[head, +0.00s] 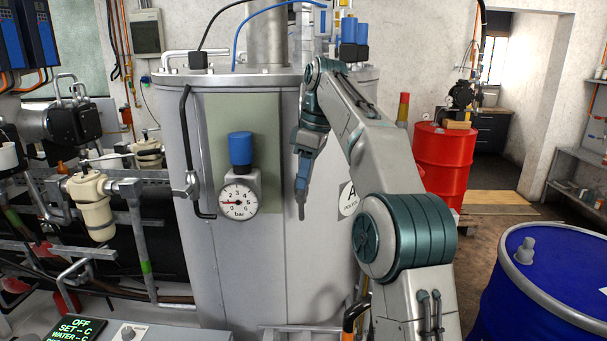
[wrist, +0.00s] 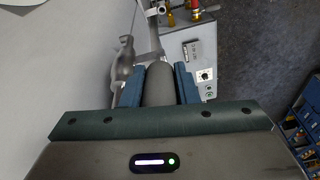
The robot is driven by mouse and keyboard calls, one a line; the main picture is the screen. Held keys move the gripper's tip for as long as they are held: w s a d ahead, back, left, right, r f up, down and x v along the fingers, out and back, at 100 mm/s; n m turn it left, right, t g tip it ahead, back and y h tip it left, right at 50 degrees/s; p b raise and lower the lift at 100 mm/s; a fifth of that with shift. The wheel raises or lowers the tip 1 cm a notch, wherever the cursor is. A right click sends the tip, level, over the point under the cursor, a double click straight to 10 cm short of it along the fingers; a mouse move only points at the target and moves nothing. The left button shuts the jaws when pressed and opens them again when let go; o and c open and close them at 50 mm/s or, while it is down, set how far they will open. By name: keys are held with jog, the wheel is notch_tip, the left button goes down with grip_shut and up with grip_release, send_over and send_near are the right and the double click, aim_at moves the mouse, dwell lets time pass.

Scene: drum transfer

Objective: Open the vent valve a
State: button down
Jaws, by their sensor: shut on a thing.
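My gripper (head: 301,208) hangs downward in front of the grey vessel (head: 240,265), left of its round label with the letter A (head: 347,199). In the wrist view my gripper (wrist: 159,85) has its blue fingers shut on a grey rounded piece (wrist: 158,88). I cannot tell whether this piece is the handle of vent valve a. A grey metal fitting (wrist: 125,62) shows just left of the fingers in the wrist view, close to the pale vessel wall. I cannot clearly identify the vent valve in the head view.
A pressure gauge (head: 238,201) with a blue cap (head: 240,149) and a black curved handle (head: 187,150) are on the vessel front. A red drum (head: 443,165) stands behind right, a blue drum (head: 550,290) front right. A grey box (wrist: 190,55) lies below in the wrist view.

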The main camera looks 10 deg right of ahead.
jog(key=c, duration=1.1)
grip_release()
